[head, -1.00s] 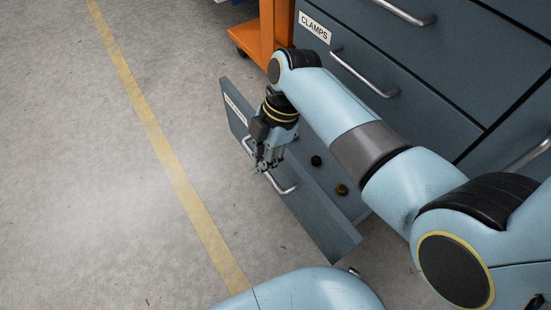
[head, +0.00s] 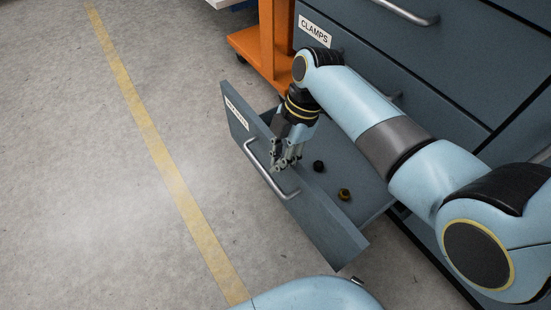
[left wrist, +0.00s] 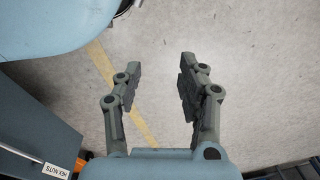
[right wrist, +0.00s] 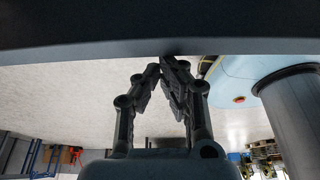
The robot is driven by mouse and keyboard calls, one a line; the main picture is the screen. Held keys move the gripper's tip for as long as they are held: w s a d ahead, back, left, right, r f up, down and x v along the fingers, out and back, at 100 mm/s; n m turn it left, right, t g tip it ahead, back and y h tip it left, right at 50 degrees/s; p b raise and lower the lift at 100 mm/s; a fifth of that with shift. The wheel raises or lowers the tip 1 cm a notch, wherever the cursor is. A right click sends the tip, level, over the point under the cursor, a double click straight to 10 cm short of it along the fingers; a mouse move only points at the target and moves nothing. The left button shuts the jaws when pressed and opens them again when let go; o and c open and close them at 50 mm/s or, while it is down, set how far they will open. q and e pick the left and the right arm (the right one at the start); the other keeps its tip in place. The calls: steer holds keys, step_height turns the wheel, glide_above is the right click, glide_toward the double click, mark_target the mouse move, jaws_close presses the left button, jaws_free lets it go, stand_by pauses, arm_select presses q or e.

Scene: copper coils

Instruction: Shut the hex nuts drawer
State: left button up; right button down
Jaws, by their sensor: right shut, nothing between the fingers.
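The hex nuts drawer (head: 318,222) stands pulled out of the blue-grey cabinet, low down, with a bar handle (head: 270,172) on its front. Its label reads HEX NUTS in the left wrist view (left wrist: 52,170). A dark nut (head: 318,166) and a brass-coloured nut (head: 344,194) lie inside. My right gripper (head: 286,166) is shut and empty, pointing down by the drawer's front panel near the handle; I cannot tell whether it touches. In the right wrist view its fingertips (right wrist: 167,66) meet just below a dark panel. My left gripper (left wrist: 160,82) is open and empty above bare floor.
The clamps drawer, with its CLAMPS label (head: 314,30), is shut above. An orange stand (head: 275,45) is beside the cabinet at the back. Concrete floor with a yellow line (head: 150,130) lies clear in front of the drawer.

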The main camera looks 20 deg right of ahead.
arm_select(q)
steer(key=f, duration=0.1)
steer(key=s+f, duration=0.1)
steer(key=shift+s+a+f+p, duration=0.3)
steer(key=shift+a+f+p, duration=0.05)
steer(key=shift+p, duration=0.05)
arm_select(e)
steer(key=w+d, duration=0.1)
steer(key=d, duration=0.6)
steer(key=shift+w+d, duration=0.25)
steer(key=shift+d, duration=0.15)
steer(key=shift+a, duration=0.15)
